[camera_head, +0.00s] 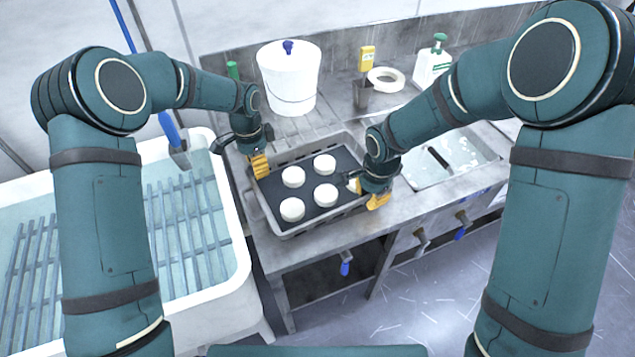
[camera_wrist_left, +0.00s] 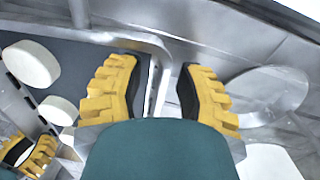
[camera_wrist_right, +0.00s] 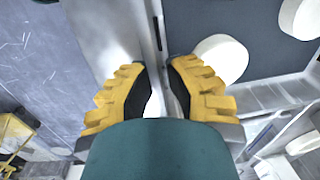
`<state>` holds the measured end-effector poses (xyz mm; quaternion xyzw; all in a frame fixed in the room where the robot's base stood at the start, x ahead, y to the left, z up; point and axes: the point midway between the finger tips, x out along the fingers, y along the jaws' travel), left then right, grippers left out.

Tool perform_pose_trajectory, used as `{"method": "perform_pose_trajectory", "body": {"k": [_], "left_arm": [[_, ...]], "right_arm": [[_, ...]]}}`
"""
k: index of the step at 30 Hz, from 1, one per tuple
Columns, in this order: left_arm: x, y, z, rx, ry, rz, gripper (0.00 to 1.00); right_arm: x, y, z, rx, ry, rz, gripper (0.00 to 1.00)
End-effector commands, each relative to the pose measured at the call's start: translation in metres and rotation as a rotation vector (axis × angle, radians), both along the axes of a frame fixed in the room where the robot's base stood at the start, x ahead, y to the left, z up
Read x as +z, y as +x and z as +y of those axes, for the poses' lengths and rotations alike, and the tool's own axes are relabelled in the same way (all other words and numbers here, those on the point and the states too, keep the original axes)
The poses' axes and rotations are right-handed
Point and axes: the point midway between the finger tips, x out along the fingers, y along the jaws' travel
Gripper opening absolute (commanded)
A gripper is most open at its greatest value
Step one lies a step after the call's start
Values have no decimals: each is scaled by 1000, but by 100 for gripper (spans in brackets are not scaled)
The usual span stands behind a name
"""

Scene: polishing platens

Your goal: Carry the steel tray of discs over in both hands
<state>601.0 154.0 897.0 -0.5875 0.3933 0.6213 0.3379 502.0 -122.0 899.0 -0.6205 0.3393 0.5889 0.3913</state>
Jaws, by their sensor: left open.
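The steel tray (camera_head: 287,231) sits on the metal bench, with a dark lining and several white discs (camera_head: 293,176) lying in it. In the head view my left gripper (camera_head: 259,167) is at the tray's left side. In the left wrist view its yellow fingers (camera_wrist_left: 160,72) are open, one on each side of the tray's rim (camera_wrist_left: 152,85). My right gripper (camera_head: 372,197) is at the tray's right side. In the right wrist view its fingers (camera_wrist_right: 156,68) are closer together, with the tray's wall between them. It partly hides the disc nearest it.
A white basin with a slatted rack (camera_head: 185,235) stands left of the bench (camera_head: 330,239). Behind the tray are a white lidded bucket (camera_head: 290,82), a white ring (camera_head: 386,80), a yellow-topped item (camera_head: 366,60) and a green-topped bottle (camera_head: 433,62).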

Motion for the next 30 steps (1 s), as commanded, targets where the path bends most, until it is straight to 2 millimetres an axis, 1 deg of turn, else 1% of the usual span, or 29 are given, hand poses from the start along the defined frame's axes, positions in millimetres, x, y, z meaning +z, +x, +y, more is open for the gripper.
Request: {"method": "perform_pose_trajectory", "body": {"k": [1, 6, 16, 17, 18, 19, 20, 30], "left_arm": [[-6, -1, 0, 0, 0, 1, 36], [-16, -1, -1, 1, 0, 0, 36], [-17, -1, -1, 1, 1, -1, 36], [-17, -1, -1, 1, 1, -1, 32], [-17, -1, -1, 1, 1, -1, 18], [-17, -1, -1, 1, 1, -1, 7], [-17, -1, -1, 1, 1, -1, 0], [-16, -1, -1, 0, -1, -3, 0]], "right_arm": [[-6, 0, 0, 0, -1, 3, 10], [-16, 1, 1, -1, 0, 1, 10], [-17, 1, 1, -1, 1, -1, 10], [-17, 1, 1, -1, 0, 0, 7], [-17, 1, 1, -1, 1, -1, 0], [-17, 1, 1, -1, 1, -1, 0], [-17, 1, 1, -1, 1, -1, 0], [-16, 2, 1, 0, 1, -2, 0]]}}
